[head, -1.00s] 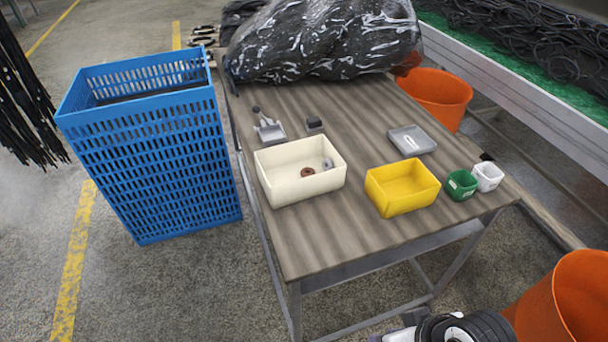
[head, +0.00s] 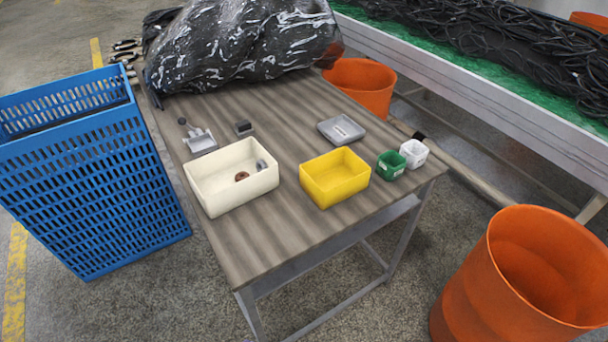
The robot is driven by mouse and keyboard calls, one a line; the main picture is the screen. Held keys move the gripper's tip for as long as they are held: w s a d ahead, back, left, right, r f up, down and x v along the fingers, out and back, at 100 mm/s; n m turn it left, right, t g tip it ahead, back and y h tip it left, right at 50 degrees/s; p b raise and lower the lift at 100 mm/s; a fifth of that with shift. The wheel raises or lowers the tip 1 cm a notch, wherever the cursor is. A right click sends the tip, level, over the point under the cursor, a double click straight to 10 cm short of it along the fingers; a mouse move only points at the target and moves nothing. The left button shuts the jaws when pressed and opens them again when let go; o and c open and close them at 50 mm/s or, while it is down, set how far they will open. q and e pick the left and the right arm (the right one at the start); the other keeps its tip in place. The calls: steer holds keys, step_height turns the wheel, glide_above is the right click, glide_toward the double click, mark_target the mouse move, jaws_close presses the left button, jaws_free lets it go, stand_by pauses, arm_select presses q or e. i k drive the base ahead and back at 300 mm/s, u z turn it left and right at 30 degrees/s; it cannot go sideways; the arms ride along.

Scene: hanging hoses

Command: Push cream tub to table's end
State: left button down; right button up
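The cream tub (head: 232,177) sits upright on the wooden table (head: 262,238), near its left edge and a little back from the near end. It holds a small brown ring and a small grey piece. A strip of bare table lies between the tub and the near end. Neither of my grippers shows in the head view now.
A yellow tub (head: 336,178), a green cup (head: 391,165) and a white cup (head: 414,153) stand right of the cream tub. A grey tray (head: 341,130) and a black bag (head: 240,45) lie behind. A blue crate (head: 90,180) stands left, an orange bin (head: 520,275) right.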

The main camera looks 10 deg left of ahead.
mark_target(211, 176)
steer(key=z, duration=2.75)
steer(key=k, duration=1.05)
steer(key=u, duration=1.9)
